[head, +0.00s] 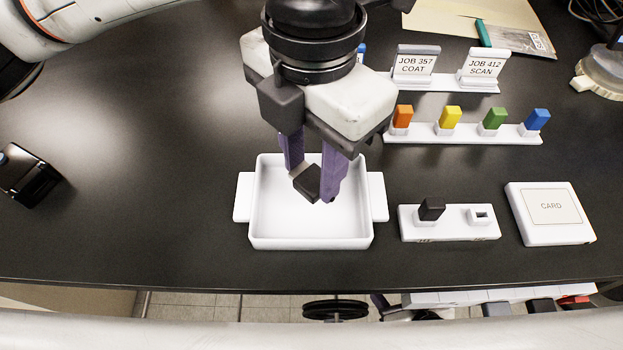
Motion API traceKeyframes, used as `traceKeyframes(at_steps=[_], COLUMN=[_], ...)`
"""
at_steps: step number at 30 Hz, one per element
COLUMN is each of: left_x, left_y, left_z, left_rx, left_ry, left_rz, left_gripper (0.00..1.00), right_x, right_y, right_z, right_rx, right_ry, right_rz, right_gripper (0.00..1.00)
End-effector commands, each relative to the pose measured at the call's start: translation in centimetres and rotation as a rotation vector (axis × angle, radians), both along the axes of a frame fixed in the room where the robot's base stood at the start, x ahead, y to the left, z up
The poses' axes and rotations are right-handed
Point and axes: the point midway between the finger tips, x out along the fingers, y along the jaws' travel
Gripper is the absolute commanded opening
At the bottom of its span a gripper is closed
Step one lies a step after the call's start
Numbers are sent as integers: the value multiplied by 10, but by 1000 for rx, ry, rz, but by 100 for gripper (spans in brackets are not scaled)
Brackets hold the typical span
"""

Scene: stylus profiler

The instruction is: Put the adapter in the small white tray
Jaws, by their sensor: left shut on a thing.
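The small white tray (262,215) with a handle on each side stands near the table's front edge. My left gripper (314,190) comes in from above and is over the tray. Its purple fingers are shut on a small black block, the adapter (306,183). The adapter looks to be inside the tray's outline; whether it touches the tray floor I cannot tell. My left gripper and wrist hide part of the tray's back rim. My right gripper is not in view.
Right of the tray is a white two-slot holder (450,228) with a black piece (431,209) in one slot. A white CARD box (550,213) is farther right. Behind are a rack of coloured blocks (465,134) and label stands (435,83). A black device (28,176) lies far left.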

Motion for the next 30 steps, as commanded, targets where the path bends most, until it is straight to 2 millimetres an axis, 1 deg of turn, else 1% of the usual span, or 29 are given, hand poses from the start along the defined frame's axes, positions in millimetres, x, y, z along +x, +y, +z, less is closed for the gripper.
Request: traceKeyframes(at_steps=[1,7,12,14,24,25,28,30], left_x=[0,0,0,0,0,0,0,0], left_y=[1,0,1,0,0,0,0,0], left_z=[-8,-23,-47,-53,-56,-57,-57,-56], left_rx=[1,0,1,1,0,-1,0,0], left_ry=[3,1,1,1,1,1,0,0], left_rz=[0,1,1,1,1,1,1,1], left_gripper=[15,15,15,15,15,38,55,55], right_x=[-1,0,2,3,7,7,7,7], right_y=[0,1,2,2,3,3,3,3], right_z=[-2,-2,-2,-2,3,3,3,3], right_rx=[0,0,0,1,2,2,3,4], right_ry=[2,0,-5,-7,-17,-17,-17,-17], right_rz=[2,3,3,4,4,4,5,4], right_gripper=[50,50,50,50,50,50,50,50])
